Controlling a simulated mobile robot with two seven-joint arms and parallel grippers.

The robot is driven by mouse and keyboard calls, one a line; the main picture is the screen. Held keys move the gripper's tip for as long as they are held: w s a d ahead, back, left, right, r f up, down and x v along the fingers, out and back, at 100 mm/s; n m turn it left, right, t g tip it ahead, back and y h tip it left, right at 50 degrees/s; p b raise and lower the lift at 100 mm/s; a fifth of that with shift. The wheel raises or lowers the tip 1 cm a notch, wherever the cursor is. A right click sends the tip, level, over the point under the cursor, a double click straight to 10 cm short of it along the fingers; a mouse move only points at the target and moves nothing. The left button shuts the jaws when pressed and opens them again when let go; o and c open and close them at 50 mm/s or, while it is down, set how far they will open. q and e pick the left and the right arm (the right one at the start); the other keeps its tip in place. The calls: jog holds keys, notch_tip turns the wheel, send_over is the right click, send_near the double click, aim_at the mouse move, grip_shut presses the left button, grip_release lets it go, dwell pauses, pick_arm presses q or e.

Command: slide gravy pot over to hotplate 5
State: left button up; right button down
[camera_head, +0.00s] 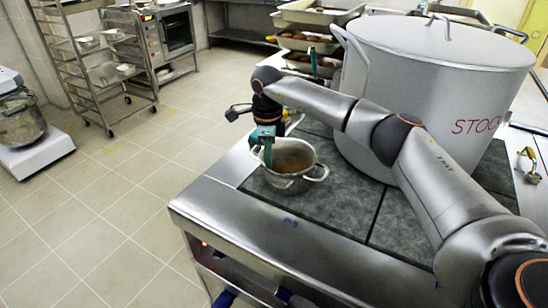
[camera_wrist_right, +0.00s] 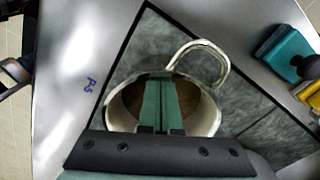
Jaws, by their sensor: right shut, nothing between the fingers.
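The gravy pot (camera_head: 312,172) is a small metal pot with loop handles and brown contents. It stands on a dark hotplate at the counter's near left corner. In the wrist view its rim and one handle (camera_wrist_right: 222,67) show. A blue "P5" mark (camera_wrist_right: 90,85) is on the steel beside this hotplate (camera_wrist_right: 160,35), also a small blue mark in the head view (camera_head: 290,222). My right gripper (camera_head: 266,150) is shut and empty, its green fingers (camera_wrist_right: 160,105) reaching down inside the pot's rim. Whether they touch its wall is unclear. My left gripper is out of view.
A large stockpot (camera_head: 435,90) stands behind, under and beyond my right arm. Trays of food (camera_head: 308,43) are at the back. A teal and yellow item (camera_wrist_right: 285,50) lies near the pot. The hotplate surface (camera_head: 335,205) right of the pot is clear.

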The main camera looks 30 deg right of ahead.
jog(key=shift+r, duration=0.2)
notch_tip(320, 180, up, 12)
dwell(0.5)
jog(key=shift+s, duration=0.1)
